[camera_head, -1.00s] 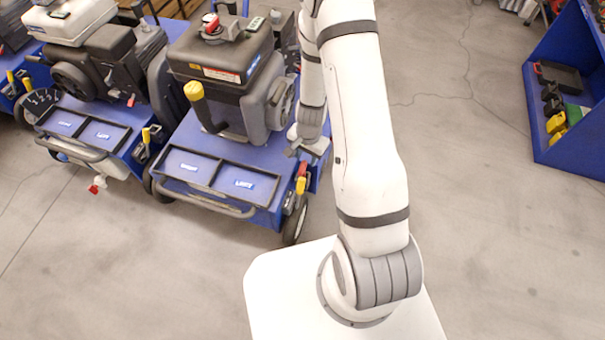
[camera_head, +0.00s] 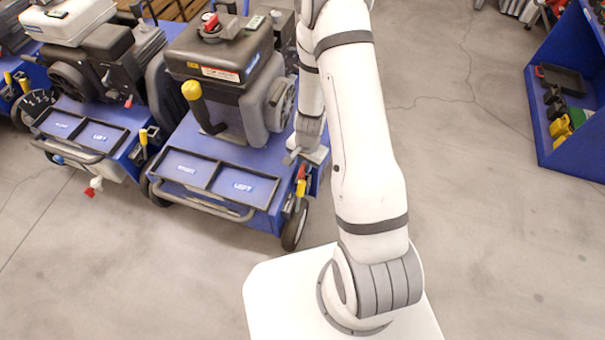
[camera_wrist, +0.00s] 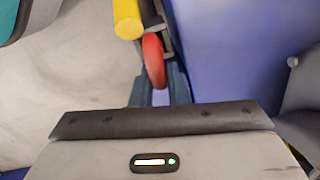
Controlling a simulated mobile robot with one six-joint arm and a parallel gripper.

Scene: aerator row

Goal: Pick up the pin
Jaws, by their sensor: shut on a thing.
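The pin (camera_wrist: 154,62) shows in the wrist view as a red ring, just beyond my fingertips, beside a yellow grip (camera_wrist: 127,20). My gripper (camera_wrist: 160,97) is shut on the pin; its dark fingers meet at the ring's lower end, and the part between them is mostly hidden. In the head view my gripper (camera_head: 307,154) is at the right side of the nearer blue machine (camera_head: 220,172), just above the small red and yellow parts there. The pin is too small to make out clearly in that view.
A second blue machine (camera_head: 95,135) stands to the left. A blue shelf bin (camera_head: 560,110) with black, yellow and green items stands at the right. The concrete floor (camera_head: 470,200) between the nearer machine and the bin is clear.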

